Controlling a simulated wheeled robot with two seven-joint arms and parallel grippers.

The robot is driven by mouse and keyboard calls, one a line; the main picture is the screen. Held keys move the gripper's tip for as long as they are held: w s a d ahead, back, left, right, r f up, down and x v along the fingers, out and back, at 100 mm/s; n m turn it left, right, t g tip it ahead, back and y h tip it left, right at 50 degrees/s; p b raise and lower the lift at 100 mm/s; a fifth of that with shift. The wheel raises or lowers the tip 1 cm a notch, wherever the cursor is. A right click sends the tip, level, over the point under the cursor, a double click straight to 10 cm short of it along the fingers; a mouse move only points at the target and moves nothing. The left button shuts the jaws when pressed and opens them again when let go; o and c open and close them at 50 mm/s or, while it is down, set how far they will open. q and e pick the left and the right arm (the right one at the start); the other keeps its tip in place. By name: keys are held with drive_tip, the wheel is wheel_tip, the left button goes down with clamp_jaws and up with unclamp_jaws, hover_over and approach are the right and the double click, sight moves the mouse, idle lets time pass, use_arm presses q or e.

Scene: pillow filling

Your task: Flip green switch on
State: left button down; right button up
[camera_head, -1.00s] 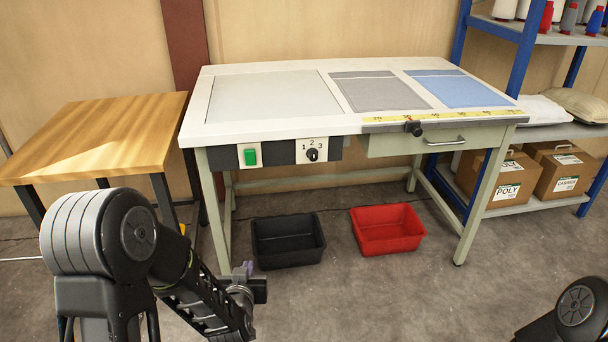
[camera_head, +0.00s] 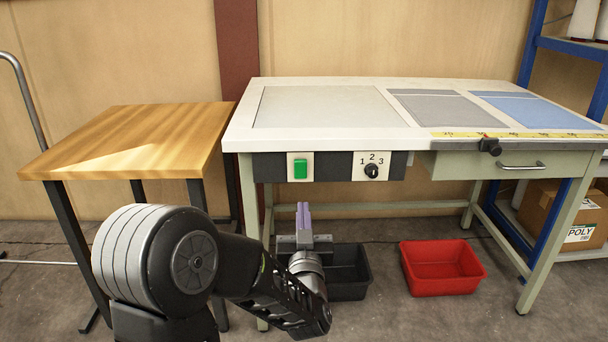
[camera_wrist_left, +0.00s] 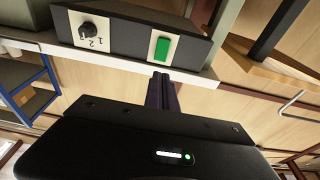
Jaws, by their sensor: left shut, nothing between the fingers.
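The green switch (camera_head: 300,168) sits on a white plate at the left of the black panel under the table's front edge. It also shows in the left wrist view (camera_wrist_left: 162,48), just beyond my fingertips. My left gripper (camera_head: 303,212) is shut and empty, its purple-grey fingers pointing up, below the switch in the head view. In the left wrist view the closed fingers (camera_wrist_left: 161,80) point toward the switch and appear apart from it. Whether the switch is on or off I cannot tell. My right gripper is not in view.
A rotary knob (camera_head: 371,171) marked 1, 2, 3 sits right of the switch. The white worktable (camera_head: 240,130) has a drawer at right. A wooden table (camera_head: 130,140) stands left. Black (camera_head: 355,285) and red (camera_head: 440,270) bins are on the floor below.

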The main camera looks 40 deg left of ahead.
use_arm(q)
approach(301, 166)
drive_tip(key=x, duration=0.5)
drive_tip(key=shift+w+a+r, duration=0.1)
drive_tip(key=shift+w+a, duration=0.05)
drive_tip(key=shift+w, duration=0.1)
drive_tip(key=shift+w+a+r, duration=0.15)
drive_tip(key=shift+w+a, duration=0.2)
drive_tip(key=shift+w, duration=0.15)
drive_tip(key=shift+w+a+r+g+h+p, duration=0.15)
drive_tip(key=shift+r+g+h+p, duration=0.25)
drive_tip(key=shift+p, duration=0.65)
drive_tip(key=shift+f+b, duration=0.25)
drive_tip(key=shift+b, duration=0.05)
